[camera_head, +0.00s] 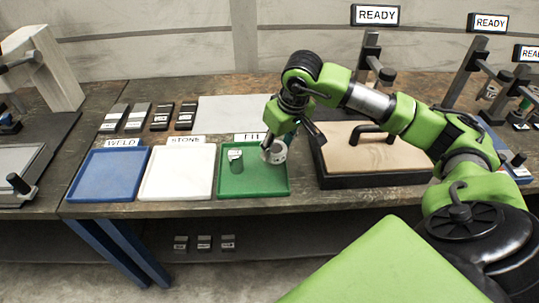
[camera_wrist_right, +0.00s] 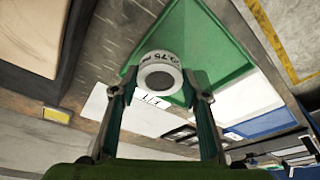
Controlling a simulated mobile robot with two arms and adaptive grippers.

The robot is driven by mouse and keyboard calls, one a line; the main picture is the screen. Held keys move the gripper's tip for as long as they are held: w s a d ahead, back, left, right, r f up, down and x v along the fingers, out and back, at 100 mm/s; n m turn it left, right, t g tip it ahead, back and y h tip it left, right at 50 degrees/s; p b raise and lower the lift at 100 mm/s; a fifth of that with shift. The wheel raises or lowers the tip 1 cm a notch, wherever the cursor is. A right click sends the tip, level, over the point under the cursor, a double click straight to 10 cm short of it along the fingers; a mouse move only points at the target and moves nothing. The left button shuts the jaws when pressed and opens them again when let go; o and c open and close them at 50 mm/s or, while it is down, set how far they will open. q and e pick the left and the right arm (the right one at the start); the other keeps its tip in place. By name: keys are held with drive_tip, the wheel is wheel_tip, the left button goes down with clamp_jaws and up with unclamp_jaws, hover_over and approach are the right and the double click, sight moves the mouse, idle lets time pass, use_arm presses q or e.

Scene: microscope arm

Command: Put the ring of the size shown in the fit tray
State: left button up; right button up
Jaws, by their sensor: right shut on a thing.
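My right gripper (camera_head: 284,135) is shut on a pale grey ring (camera_head: 274,152) above the right part of the green tray (camera_head: 254,191), whose sign is partly hidden and starts "FI". In the right wrist view the ring (camera_wrist_right: 160,72) sits between the tips of my right gripper (camera_wrist_right: 160,80). It has a dark hole and printed marks that look like "2.75". The ring appears clear of the tray floor. A small greenish-grey piece with a white label (camera_head: 235,155) is at the back of the green tray. My left gripper is out of view.
A white tray marked "STONE" (camera_head: 176,191) and a blue tray marked "WELD" (camera_head: 92,193) stand to the left. A black case with a tan top (camera_head: 365,158) stands close on the right. Several small dark blocks (camera_head: 160,117) lie behind the trays.

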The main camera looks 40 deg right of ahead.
drive_tip(key=shift+w+a+f, duration=0.35)
drive_tip(key=shift+w+f, duration=0.15)
drive_tip(key=shift+f, duration=0.15)
drive_tip(key=x, duration=0.1)
drive_tip(key=p+x, duration=0.1)
drive_tip(key=x, duration=0.1)
drive_tip(key=shift+s+a+f, duration=0.15)
drive_tip(key=shift+a+f, duration=0.15)
drive_tip(key=shift+f, duration=0.3)
drive_tip(key=shift+f, duration=0.15)
drive_tip(key=o, duration=1.1)
drive_tip(key=shift+o, duration=0.2)
